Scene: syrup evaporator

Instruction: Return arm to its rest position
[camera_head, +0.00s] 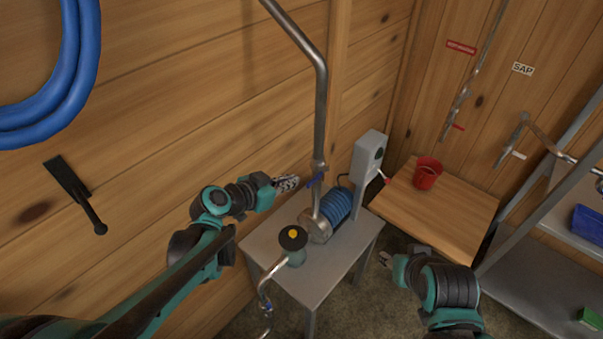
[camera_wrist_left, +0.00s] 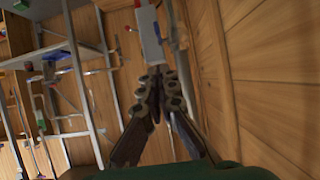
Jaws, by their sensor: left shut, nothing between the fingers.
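My left arm reaches in from the left in the head view.
The grey table carries a blue-ribbed pump (camera_head: 336,208) and a yellow-knobbed part (camera_head: 292,237). A grey box (camera_head: 368,165) with a red lever stands behind. A red bucket (camera_head: 428,173) sits on a wooden table (camera_head: 450,215). Metal shelving (camera_head: 530,275) is at right; a plank wall (camera_head: 200,110) is at left.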

